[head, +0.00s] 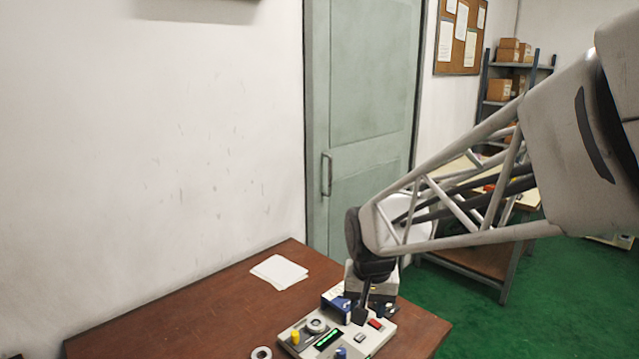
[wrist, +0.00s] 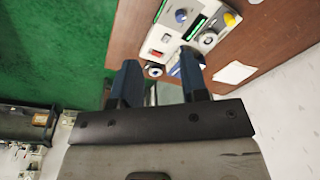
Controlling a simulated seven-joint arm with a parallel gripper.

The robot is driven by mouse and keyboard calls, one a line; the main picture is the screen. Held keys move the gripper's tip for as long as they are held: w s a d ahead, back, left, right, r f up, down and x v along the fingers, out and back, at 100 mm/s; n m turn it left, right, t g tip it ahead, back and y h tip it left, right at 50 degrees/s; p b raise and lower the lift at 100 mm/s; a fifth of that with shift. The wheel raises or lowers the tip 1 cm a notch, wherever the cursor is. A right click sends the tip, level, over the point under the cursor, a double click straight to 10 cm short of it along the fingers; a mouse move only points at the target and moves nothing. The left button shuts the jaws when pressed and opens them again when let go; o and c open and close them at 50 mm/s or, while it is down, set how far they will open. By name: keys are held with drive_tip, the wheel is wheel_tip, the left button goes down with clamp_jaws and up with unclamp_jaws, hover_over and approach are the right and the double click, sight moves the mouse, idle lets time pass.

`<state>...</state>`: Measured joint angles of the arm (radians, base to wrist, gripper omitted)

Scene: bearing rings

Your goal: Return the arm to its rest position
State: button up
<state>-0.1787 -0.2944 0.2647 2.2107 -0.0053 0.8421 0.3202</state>
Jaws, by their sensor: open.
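My gripper (head: 360,316) is over the far part of the pale device (head: 298,349) on the brown table. In the wrist view its two dark fingers (wrist: 160,82) stand apart. I see nothing clamped between them. A grey bearing ring (head: 316,325) sits on the device's left part; it also shows in the wrist view (wrist: 207,40). A second ring (head: 261,352) lies on the table left of the device. In the wrist view a small round pale thing (wrist: 154,71) appears between the fingers; I cannot tell what it is or how far off.
The device has a yellow knob (head: 295,337), a green display (head: 328,339) and a red switch (head: 376,323). A blue box (head: 336,299) stands behind it. White paper (head: 279,271) lies at the back of the table (head: 200,318). A door (head: 365,110) and shelf (head: 500,80) are beyond.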

drive_tip(key=s+d+r, duration=0.2)
drive_tip(key=s+d, duration=0.2)
drive_tip(key=s, duration=0.6)
drive_tip(key=s+d+r+n+t, duration=0.1)
drive_tip(key=s+d+r, duration=0.1)
drive_tip(key=s+d, duration=0.3)
drive_tip(key=s, duration=0.4)
drive_tip(key=shift+s+r, duration=0.3)
drive_tip(key=shift+s, duration=0.1)
